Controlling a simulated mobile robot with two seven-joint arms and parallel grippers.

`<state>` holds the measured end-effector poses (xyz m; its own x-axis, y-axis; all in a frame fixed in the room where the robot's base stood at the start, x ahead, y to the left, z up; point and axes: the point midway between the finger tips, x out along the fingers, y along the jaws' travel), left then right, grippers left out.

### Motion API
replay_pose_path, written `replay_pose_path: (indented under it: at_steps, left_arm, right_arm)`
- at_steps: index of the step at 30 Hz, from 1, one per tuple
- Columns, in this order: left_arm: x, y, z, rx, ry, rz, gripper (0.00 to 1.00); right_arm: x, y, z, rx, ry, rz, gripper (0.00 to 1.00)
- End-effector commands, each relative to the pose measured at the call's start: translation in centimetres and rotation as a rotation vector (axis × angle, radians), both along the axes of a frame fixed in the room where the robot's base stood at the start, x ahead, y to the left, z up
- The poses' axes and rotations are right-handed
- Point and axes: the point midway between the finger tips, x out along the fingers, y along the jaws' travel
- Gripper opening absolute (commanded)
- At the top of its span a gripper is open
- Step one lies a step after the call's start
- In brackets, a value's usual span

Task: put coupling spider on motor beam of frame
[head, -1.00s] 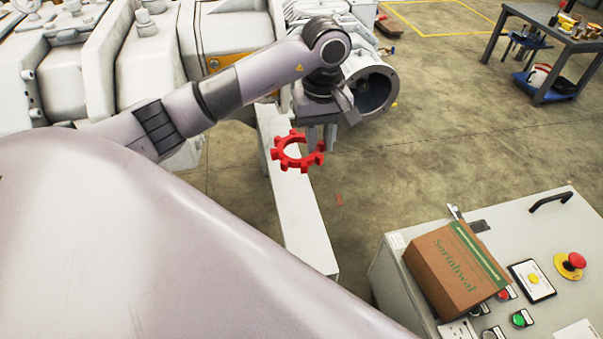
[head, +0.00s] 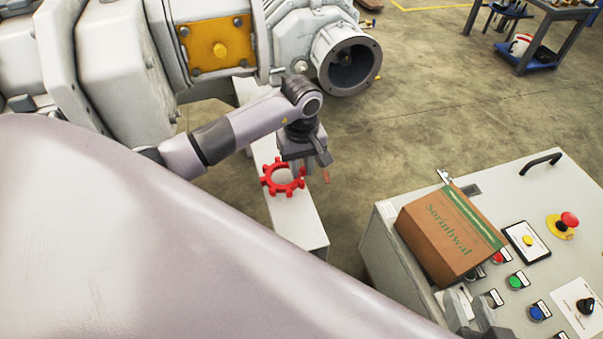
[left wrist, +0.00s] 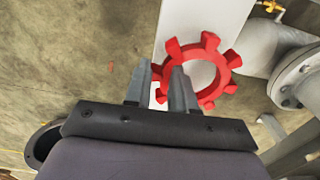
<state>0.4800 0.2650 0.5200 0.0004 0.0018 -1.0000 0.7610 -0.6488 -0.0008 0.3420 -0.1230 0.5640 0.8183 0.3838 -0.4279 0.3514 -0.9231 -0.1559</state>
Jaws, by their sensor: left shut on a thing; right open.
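The coupling spider (head: 286,190) is a red toothed ring. It appears in front of the white motor beam (head: 304,228) in the head view; whether it touches the beam I cannot tell. My left gripper (head: 306,172) is shut on one edge of the spider. In the left wrist view the fingers (left wrist: 160,85) close around a tooth at the near side of the ring (left wrist: 200,54), with the white beam (left wrist: 190,18) behind.
A cardboard box (head: 440,240) lies on the grey control panel (head: 400,215) with buttons and an emergency stop (head: 568,221). A large grey machine with a round open flange (head: 352,65) stands behind my left arm. Bare floor lies between beam and panel.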

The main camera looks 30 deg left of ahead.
Motion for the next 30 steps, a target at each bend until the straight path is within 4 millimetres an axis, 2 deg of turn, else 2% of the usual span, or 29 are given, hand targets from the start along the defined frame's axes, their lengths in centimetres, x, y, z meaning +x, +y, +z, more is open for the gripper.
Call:
replay_pose_path:
  at_steps: [1, 3, 14, 15, 17, 18, 26, 30]
  left_arm:
    - [-0.1, -0.1, -1.3, -0.003, 0.004, 0.001, 0.00]
    - [0.0, -0.1, -2.1, -0.002, 0.001, 0.000, 0.00]
    - [0.0, 0.0, -2.5, 0.000, 0.000, -0.001, 0.00]
    - [0.0, 0.0, -2.5, 0.001, 0.001, -0.001, 0.28]
    - [0.0, 0.0, -2.4, 0.001, 0.001, -0.001, 0.47]
    - [0.0, 0.0, -2.4, 0.001, 0.001, -0.001, 0.50]
    - [0.0, 0.0, -2.4, 0.000, 0.001, -0.001, 0.50]
    - [0.1, 0.0, -1.3, 0.000, -0.003, -0.001, 0.50]
  right_arm:
    - [0.1, 0.2, -0.4, 0.012, 0.000, 0.003, 0.43]
    - [0.1, 0.4, -0.4, 0.027, 0.002, 0.007, 0.43]
    - [0.4, 0.7, -0.2, 0.040, -0.005, 0.011, 0.43]
    - [0.4, 0.7, -0.2, 0.045, -0.003, 0.012, 0.43]
    - [0.4, 0.7, -0.1, 0.045, -0.002, 0.012, 0.43]
    - [0.4, 0.7, -0.1, 0.045, -0.002, 0.012, 0.43]
    - [0.4, 0.8, 0.0, 0.048, -0.003, 0.009, 0.43]
    - [0.5, 0.6, 0.6, 0.035, -0.007, 0.007, 0.43]
